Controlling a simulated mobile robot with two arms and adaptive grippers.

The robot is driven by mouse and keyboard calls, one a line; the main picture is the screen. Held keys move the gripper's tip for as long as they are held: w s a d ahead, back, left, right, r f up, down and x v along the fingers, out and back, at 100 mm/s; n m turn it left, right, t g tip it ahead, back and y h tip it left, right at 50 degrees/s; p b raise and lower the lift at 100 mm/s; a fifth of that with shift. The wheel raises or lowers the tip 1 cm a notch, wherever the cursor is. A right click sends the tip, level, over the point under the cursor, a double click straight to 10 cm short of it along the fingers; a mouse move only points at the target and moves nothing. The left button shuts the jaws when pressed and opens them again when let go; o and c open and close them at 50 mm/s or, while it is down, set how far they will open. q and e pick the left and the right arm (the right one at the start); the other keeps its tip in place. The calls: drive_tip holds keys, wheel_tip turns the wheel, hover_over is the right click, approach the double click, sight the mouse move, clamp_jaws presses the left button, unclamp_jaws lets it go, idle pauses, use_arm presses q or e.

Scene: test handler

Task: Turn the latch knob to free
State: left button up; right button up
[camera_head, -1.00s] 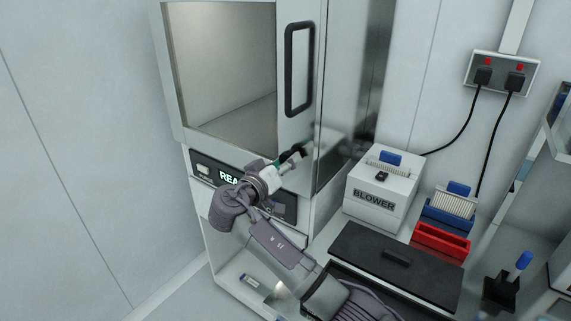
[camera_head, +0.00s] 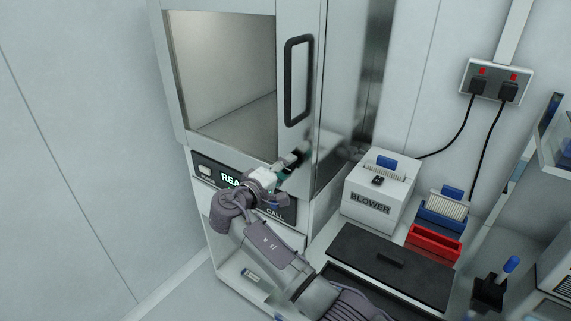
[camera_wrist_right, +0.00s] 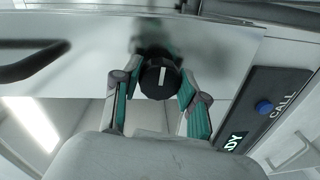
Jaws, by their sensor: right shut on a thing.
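The latch knob (camera_wrist_right: 158,78) is round and black with a white line on its face, and it sits on the pale door frame. In the right wrist view the line stands nearly upright. My right gripper (camera_wrist_right: 159,82) has its teal-padded fingers on both sides of the knob and is shut on it. In the head view my right gripper (camera_head: 292,160) reaches the lower corner of the handler door (camera_head: 298,130), and the knob is mostly hidden there. My left gripper is not in view.
A panel with a lit display (camera_head: 230,179) and a blue CALL button (camera_wrist_right: 264,107) is below the door. The black door handle (camera_head: 299,80) is above. A BLOWER box (camera_head: 370,203), a red bin (camera_head: 433,243) and a black lid (camera_head: 392,264) are at right.

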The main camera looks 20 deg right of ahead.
drive_tip(key=shift+n, duration=0.5)
drive_tip(key=o, duration=1.1)
drive_tip(key=shift+s+a, duration=0.1)
drive_tip(key=shift+a, duration=0.1)
drive_tip(key=v, duration=0.7)
drive_tip(key=shift+s+a+f, duration=0.1)
